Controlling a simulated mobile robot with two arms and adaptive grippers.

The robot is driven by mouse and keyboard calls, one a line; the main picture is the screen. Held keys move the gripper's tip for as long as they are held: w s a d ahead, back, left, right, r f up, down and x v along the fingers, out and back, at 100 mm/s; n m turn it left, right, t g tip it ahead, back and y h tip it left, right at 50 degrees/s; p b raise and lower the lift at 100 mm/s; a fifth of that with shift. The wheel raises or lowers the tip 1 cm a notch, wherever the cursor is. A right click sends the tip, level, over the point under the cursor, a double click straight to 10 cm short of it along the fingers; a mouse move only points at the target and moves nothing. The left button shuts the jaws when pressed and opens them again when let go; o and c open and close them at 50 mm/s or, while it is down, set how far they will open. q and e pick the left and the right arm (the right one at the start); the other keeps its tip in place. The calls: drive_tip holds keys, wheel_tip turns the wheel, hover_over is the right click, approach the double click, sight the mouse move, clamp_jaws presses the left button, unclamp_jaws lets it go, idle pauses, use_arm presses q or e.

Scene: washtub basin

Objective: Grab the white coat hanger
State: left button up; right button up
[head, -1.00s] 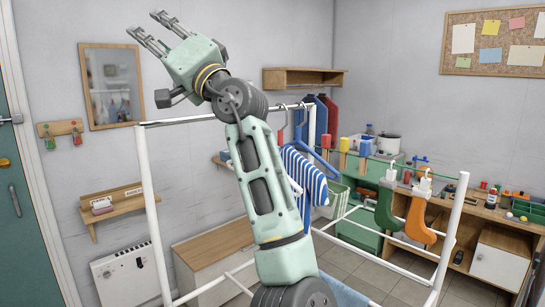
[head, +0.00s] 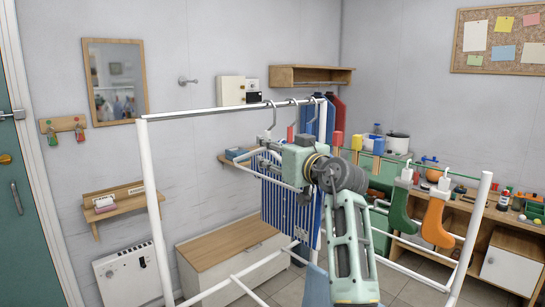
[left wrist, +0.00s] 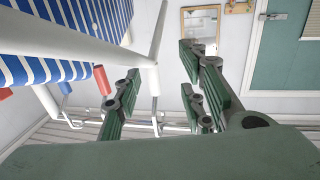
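A blue-and-white striped garment (head: 292,212) hangs from the rack's top rail (head: 215,111). A pale hanger-like bar (head: 258,176) shows at its top, below my left gripper (head: 262,152); the gripper and arm hide much of it. Several grey hooks (head: 271,118) sit over the rail. In the left wrist view the striped cloth (left wrist: 75,20) is at upper left, with a thick white bar (left wrist: 75,45) across it. The bar's end lies near my left gripper (left wrist: 160,92), whose fingers are spread. No clear grip on anything shows. My right gripper is out of view.
The rack's white left post (head: 152,210) and lower rails stand around the garment. Blue and red garments (head: 333,115) hang behind. A wooden-topped bench (head: 232,245) stands behind the rack.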

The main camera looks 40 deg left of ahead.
use_arm(q)
drive_tip(key=a+p, duration=0.1)
drive_tip(key=w+a, duration=0.1)
drive_tip(key=w+a+p, duration=0.1)
drive_tip(key=a, duration=0.1)
drive_tip(key=shift+w+a+r+p, duration=0.1)
drive_tip(key=shift+w+r+p, duration=0.15)
drive_tip(key=shift+p, duration=0.1)
drive_tip(key=shift+a+f, duration=0.1)
drive_tip(key=shift+a, duration=0.15)
drive_tip(key=shift+s, duration=0.1)
drive_tip(key=shift+c, duration=0.5)
drive_tip(key=c, duration=0.6)
clamp_jaws()
